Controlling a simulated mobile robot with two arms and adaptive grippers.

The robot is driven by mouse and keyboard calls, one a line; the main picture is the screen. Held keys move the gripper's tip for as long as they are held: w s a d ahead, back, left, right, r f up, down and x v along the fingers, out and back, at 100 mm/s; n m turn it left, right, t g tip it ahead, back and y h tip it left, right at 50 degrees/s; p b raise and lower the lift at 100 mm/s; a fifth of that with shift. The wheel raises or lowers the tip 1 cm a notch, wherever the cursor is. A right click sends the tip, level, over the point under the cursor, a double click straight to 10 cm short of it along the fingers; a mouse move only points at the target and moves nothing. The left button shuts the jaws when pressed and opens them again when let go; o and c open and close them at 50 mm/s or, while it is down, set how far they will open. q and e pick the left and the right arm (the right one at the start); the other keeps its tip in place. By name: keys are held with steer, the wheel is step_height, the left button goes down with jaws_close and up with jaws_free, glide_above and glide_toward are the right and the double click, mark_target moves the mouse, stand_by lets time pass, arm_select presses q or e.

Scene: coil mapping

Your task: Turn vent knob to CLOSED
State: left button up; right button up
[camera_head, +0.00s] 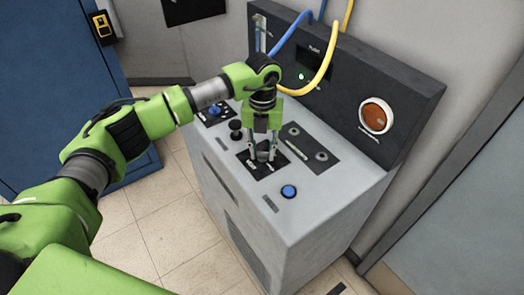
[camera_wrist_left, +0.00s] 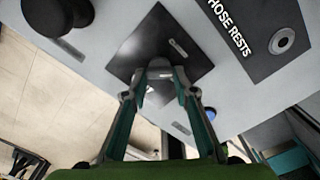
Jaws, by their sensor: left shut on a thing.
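The vent knob stands on a square black plate (camera_head: 258,173) on top of the grey cabinet (camera_head: 330,195). My left gripper (camera_head: 262,158) points straight down over this plate, with its fingers shut on the knob. The left wrist view shows the two fingertips (camera_wrist_left: 162,76) closed around it, above the same black plate (camera_wrist_left: 196,58). The fingers hide most of the knob, so I cannot read its pointing direction. A small pale mark on the plate shows beside the fingers, too small to read. My right gripper is not in view.
A plate marked HOSE RESTS (camera_wrist_left: 245,30) lies beside the knob plate. A blue button (camera_head: 289,191) and black knobs (camera_head: 235,130) are close by. Blue (camera_head: 290,35) and yellow (camera_head: 328,65) hoses hang behind my arm. An orange round lamp (camera_head: 376,117) is on the back panel.

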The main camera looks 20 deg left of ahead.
mark_target(264, 153)
arm_select(q)
steer(key=n, duration=0.4)
steer(key=shift+d+n, duration=0.1)
steer(key=shift+n, duration=0.2)
steer(key=shift+w+n, duration=0.15)
steer(key=shift+n, duration=1.75)
steer(key=o, duration=1.1)
steer(key=shift+r, duration=0.1)
step_height(264, 153, up, 12)
